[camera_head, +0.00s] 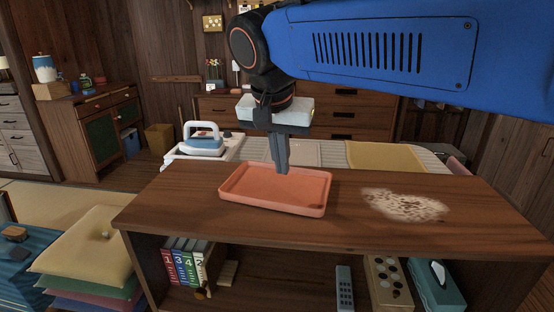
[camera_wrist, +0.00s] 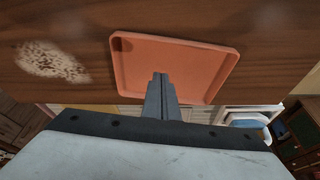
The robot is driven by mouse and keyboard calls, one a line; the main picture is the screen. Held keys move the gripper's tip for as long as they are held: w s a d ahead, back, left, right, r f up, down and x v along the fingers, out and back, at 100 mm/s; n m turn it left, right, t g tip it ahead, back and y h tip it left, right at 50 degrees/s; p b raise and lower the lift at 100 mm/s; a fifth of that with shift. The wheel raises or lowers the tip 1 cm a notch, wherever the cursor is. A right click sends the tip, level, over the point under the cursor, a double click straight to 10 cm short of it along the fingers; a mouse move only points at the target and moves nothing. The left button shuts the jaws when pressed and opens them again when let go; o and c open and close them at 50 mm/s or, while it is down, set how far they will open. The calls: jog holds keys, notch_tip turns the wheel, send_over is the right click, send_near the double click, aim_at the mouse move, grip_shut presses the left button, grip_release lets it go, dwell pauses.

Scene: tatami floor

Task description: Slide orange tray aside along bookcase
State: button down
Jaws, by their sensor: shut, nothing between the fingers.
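The orange tray (camera_head: 276,190) lies flat and empty on top of the wooden bookcase (camera_head: 340,226), left of the middle of its top. It also shows in the wrist view (camera_wrist: 190,62). My gripper (camera_head: 282,168) is shut and empty, pointing down at the tray's far side. In the wrist view its fingertips (camera_wrist: 159,78) overlap the tray's inside area. I cannot tell whether the fingertips touch the tray.
A pale speckled patch (camera_head: 405,205) marks the bookcase top right of the tray; it shows in the wrist view too (camera_wrist: 50,60). Bare wood lies on both sides of the tray. Books (camera_head: 186,262) and a tissue box (camera_head: 438,284) stand on the shelf below. An iron (camera_head: 203,140) stands behind.

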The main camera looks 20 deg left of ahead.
aim_at(279, 207)
jog(key=x, duration=0.6)
jog(key=shift+f, duration=0.15)
jog(key=shift+s+f, duration=0.2)
jog(key=shift+f, duration=0.05)
jog(key=shift+s+d+r, duration=0.1)
jog(key=shift+s, duration=1.55)
jog(key=shift+s+d, duration=0.1)
jog(key=shift+s, duration=1.55)
jog(key=shift+w, duration=0.15)
